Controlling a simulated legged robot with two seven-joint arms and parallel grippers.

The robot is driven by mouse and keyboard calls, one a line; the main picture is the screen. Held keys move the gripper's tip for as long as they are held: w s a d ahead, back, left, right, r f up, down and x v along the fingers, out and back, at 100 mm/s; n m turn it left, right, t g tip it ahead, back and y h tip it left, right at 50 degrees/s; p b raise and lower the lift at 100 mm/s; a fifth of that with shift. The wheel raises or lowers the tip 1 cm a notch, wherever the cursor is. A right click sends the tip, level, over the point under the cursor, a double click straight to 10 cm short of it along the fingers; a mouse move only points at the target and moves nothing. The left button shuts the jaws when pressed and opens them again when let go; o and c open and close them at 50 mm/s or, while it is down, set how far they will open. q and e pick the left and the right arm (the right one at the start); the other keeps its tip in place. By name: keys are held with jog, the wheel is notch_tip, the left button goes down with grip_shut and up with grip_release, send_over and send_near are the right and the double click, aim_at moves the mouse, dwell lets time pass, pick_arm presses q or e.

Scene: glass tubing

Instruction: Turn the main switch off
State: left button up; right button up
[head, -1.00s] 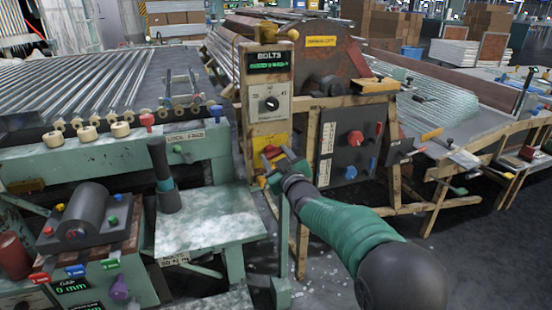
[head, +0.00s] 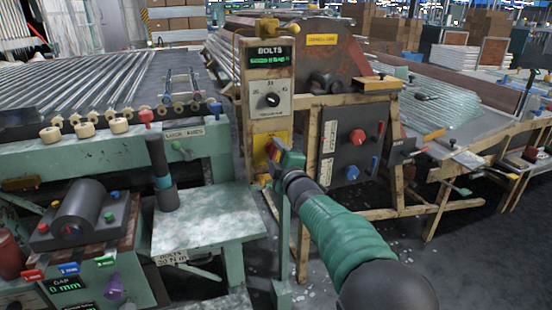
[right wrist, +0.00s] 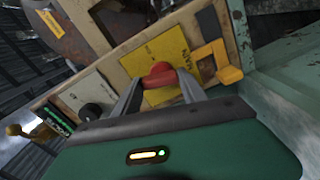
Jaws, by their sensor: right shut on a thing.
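The main switch is a red knob (right wrist: 160,75) on a yellow plate (right wrist: 152,52) marked MAIN, low on a wooden control post (head: 267,100). In the right wrist view the knob sits between my two finger tips. My right gripper (right wrist: 158,92) is shut on it. In the head view my right gripper (head: 276,153) is at the plate and covers part of it and most of the knob. My left gripper is out of view.
A yellow bracket (right wrist: 217,62) sits beside the plate. Above it are a dial (head: 271,100) and a green display (head: 270,57). A grey panel (head: 351,139) with red and blue knobs is to the right. A green bench (head: 210,215) stands left.

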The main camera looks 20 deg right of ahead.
jog(key=shift+a+f+n+b, duration=0.1)
jog(key=shift+f+n+b, duration=0.2)
jog(key=shift+n, duration=0.45)
jog(key=shift+a+f+n+b, duration=0.1)
jog(key=shift+n+b, duration=0.25)
jog(key=shift+n, duration=0.4)
jog(key=o, duration=1.4)
jog(key=shift+r, duration=0.15)
jog(key=shift+c, duration=0.2)
jog(key=shift+s+r, duration=0.1)
